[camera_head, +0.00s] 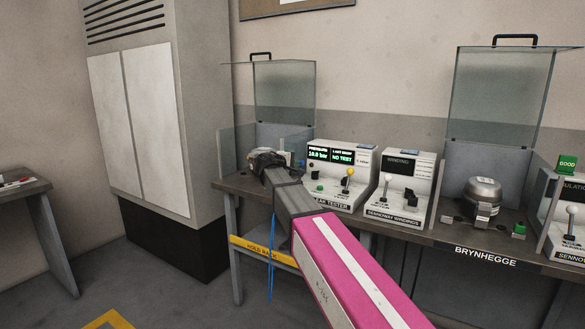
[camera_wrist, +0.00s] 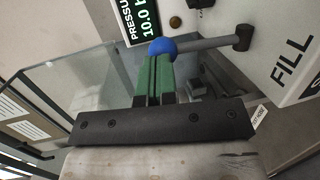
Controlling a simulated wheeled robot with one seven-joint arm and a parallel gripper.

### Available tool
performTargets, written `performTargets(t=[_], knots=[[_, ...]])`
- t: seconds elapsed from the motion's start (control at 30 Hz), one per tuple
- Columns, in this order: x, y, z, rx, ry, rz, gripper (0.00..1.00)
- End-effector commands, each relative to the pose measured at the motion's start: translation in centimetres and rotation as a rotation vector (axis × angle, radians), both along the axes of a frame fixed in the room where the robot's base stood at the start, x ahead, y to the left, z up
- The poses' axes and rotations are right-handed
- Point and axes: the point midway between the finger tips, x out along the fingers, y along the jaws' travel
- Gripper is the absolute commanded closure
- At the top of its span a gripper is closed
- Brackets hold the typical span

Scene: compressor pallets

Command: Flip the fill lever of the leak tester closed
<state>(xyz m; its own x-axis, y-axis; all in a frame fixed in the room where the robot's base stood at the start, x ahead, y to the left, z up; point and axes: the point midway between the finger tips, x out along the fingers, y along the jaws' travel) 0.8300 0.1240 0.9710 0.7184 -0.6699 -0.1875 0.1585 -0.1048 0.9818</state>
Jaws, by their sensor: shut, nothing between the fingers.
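The leak tester (camera_head: 338,190) stands on the bench; its display reads 10.0 bar and NO TEST. In the wrist view the fill lever is a grey rod with a blue ball (camera_wrist: 162,47), lying nearly level in the picture, its dark pivot (camera_wrist: 243,38) beside the FILL lettering (camera_wrist: 292,62). My gripper (camera_wrist: 153,75) has its green fingers shut and empty. The fingertips are right at the blue ball; I cannot tell whether they touch it. In the head view my gripper is at the tester's left side, and my arm hides part of the tester.
A yellow-knobbed lever (camera_head: 349,172) is on the tester's front. The windings tester (camera_head: 402,195) stands close to its right. A clear guard (camera_head: 285,92) rises behind my gripper. A compressor (camera_head: 485,190) sits farther right. A tall grey cabinet (camera_head: 150,120) is at left.

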Motion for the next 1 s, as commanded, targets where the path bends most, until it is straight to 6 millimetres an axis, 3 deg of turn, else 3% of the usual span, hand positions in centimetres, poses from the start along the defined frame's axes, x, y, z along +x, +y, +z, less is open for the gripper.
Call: performTargets(t=[0.4, 1.0], knots=[[1.2, -0.8, 0.3, 0.021, 0.033, -0.001, 1.0], [1.4, -1.0, 0.3, 0.02, 0.031, -0.002, 1.0]])
